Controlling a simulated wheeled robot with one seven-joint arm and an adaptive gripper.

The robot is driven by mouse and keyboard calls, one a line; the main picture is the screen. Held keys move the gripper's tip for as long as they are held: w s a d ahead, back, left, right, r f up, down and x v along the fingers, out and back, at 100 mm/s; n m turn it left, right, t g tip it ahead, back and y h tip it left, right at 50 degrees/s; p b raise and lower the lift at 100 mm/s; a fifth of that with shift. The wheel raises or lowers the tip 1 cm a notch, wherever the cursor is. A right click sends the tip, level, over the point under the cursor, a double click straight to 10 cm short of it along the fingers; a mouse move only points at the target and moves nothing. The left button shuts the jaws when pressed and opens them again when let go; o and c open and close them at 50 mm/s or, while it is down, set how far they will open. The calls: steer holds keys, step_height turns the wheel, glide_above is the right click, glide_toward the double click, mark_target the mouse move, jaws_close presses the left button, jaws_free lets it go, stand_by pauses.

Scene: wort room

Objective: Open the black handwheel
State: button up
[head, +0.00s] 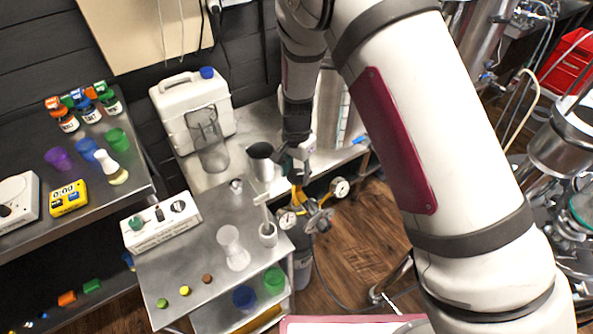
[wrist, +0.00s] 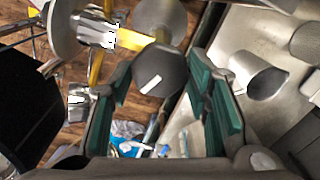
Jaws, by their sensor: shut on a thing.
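The black handwheel (wrist: 158,82) shows in the wrist view as a dark round knob with a white stripe on its face, beside a yellow valve body (wrist: 131,41). My gripper (wrist: 162,93) has its green-padded fingers on either side of the handwheel and is shut on it. In the head view my gripper (head: 296,168) reaches down to the yellow valve and its gauges, behind the small steel cart. There the handwheel is mostly hidden by the fingers, and I cannot tell how far it is turned.
A round pressure gauge (head: 340,188) sits right of the valve, and another (head: 287,219) below. Left are a steel cart (head: 196,252) with cups and a bench with a metal beaker (head: 261,161) and a white canister (head: 190,107). Wooden floor (head: 352,248) is open to the right.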

steer(key=n, duration=0.3)
steer(key=shift+f+n+b, duration=0.1)
steer(key=shift+n+b, duration=0.25)
steer(key=shift+n, duration=0.05)
steer(key=n+b, duration=0.1)
steer(key=n, duration=0.3)
steer(key=n+b, duration=0.1)
steer(key=n, duration=0.3)
steer(key=shift+n, duration=0.4)
steer(key=shift+n+b, duration=0.5)
steer(key=shift+n, duration=0.9)
steer(key=o, duration=1.2)
steer(key=shift+c, duration=0.2)
